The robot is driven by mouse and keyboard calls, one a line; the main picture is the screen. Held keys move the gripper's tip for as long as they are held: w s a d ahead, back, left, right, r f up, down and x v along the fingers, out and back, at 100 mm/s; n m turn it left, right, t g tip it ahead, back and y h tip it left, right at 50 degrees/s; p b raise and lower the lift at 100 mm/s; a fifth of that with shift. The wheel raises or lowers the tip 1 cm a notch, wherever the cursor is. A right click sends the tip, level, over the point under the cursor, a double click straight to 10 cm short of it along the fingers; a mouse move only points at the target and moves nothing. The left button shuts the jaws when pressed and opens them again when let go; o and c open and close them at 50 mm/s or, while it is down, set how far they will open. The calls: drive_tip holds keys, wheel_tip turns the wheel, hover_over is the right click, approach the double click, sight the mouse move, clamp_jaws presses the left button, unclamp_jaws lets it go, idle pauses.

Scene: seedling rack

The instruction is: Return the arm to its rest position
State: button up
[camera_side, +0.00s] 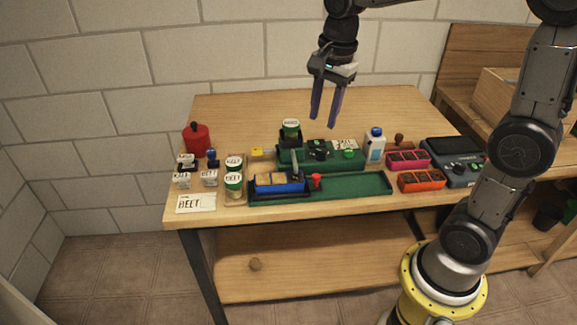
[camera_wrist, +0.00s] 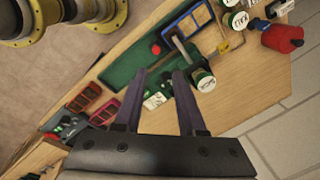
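My gripper (camera_side: 325,103) hangs above the back part of the wooden table (camera_side: 240,110) with its two dark purple fingers pointing down. The fingers stand apart with nothing between them. In the wrist view my gripper (camera_wrist: 158,100) also shows its fingers spread and empty, with the table top below. The fingertips are clear of everything on the table. My arm reaches in from the right side of the side view.
A green rack (camera_side: 335,161) with a green-banded jar (camera_side: 291,128) stands mid-table, behind a green tray (camera_side: 350,188) and blue holder (camera_side: 280,184). A white bottle (camera_side: 375,146), pink box (camera_side: 407,160), orange box (camera_side: 421,181) and red canister (camera_side: 197,140) stand around. The table's back is clear.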

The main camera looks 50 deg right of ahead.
drive_tip(key=s+a+n+t, duration=0.2)
drive_tip(key=s+n, duration=0.6)
drive_tip(key=s+a+f+n+t, duration=0.1)
drive_tip(key=s+a+n+t, duration=0.1)
drive_tip(key=s+n, duration=0.7)
drive_tip(key=shift+s+n, duration=0.15)
drive_tip(key=shift+n, duration=0.15)
